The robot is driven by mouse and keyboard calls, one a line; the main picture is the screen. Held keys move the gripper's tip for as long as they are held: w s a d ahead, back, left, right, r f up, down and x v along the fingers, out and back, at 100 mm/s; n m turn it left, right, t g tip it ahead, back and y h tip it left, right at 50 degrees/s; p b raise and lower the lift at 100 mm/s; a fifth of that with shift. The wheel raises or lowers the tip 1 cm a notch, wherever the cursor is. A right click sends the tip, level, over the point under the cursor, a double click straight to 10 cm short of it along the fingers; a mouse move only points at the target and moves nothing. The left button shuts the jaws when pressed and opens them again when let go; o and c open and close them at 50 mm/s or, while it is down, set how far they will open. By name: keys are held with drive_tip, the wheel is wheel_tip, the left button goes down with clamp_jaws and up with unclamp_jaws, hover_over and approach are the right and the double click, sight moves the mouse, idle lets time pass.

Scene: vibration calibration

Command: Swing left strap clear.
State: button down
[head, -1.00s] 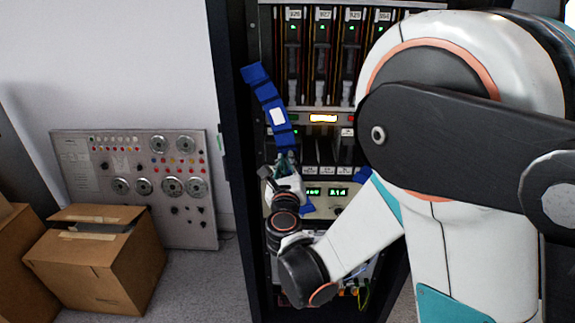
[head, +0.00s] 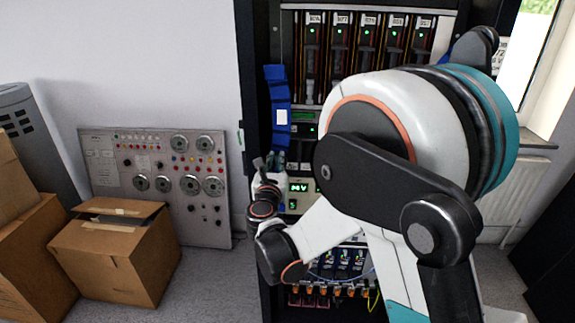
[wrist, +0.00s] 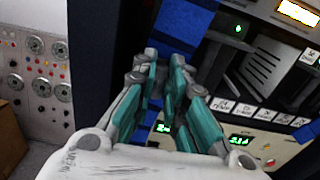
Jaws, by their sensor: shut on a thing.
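The left strap (head: 277,90) is a blue band with a white label, hanging near upright along the left side of the equipment rack (head: 247,110). In the wrist view the strap (wrist: 185,28) runs down to my fingers, and a bit of blue shows below them. My gripper (head: 270,162) is at the strap's lower part in the head view. In the wrist view my gripper (wrist: 165,75) has its teal-and-grey fingers closed around the strap. The exact contact is partly hidden by the fingers.
Rack modules with green displays (head: 299,188) are just right of my gripper. More blue strap (wrist: 305,131) shows at the wrist view's right. A grey dial panel (head: 160,180) leans on the wall at left, with cardboard boxes (head: 115,260) in front.

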drive_tip(key=shift+a, duration=0.25)
drive_tip(key=c, duration=1.6)
unclamp_jaws()
drive_tip(key=shift+s, duration=0.1)
drive_tip(key=s, duration=1.1)
drive_tip(key=shift+s+a, duration=0.2)
drive_tip(key=shift+s, duration=0.2)
